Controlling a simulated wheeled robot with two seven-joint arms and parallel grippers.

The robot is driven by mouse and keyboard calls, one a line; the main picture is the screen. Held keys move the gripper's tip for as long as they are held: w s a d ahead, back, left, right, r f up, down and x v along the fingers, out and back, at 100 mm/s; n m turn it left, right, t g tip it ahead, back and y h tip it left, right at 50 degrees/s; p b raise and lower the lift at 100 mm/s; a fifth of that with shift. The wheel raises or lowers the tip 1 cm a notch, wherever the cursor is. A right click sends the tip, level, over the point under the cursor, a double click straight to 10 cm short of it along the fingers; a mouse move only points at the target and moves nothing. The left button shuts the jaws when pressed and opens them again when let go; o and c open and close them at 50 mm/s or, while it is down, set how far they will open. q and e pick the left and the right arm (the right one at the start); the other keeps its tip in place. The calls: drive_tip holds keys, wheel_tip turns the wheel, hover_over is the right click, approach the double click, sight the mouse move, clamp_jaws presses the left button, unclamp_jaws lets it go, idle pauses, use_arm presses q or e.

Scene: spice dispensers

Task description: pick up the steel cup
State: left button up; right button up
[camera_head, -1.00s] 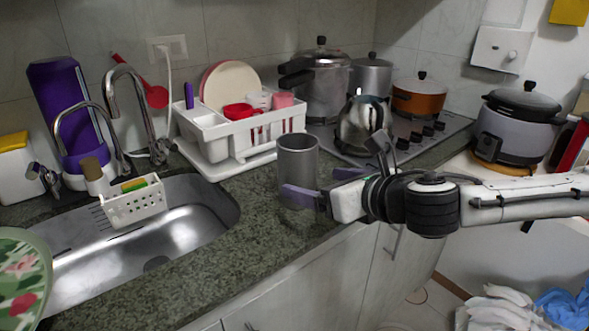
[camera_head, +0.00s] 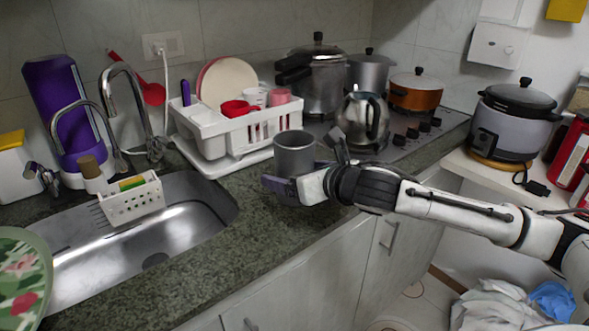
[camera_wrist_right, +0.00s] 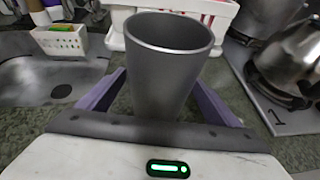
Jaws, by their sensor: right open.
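The steel cup (camera_head: 294,153) is a plain grey tumbler standing upright on the granite counter, between the sink and the stove. My right gripper (camera_head: 289,188) reaches it from the right in the head view, low beside the cup's lower part. In the right wrist view the cup (camera_wrist_right: 167,62) stands between the two purple fingers of my right gripper (camera_wrist_right: 160,95), with a visible gap on each side. The right gripper is open around the cup. The cup's base is hidden behind the gripper. My left gripper is not in view.
A white dish rack (camera_head: 222,135) with plates and red cups stands behind the cup. A steel kettle (camera_head: 362,118) and pots are on the stove to the right. The sink (camera_head: 185,215) lies to the left. Bare counter (camera_head: 235,255) is in front.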

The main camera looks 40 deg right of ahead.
drive_tip(key=c, duration=1.2)
drive_tip(key=shift+c, duration=0.7)
drive_tip(key=shift+r, duration=0.2)
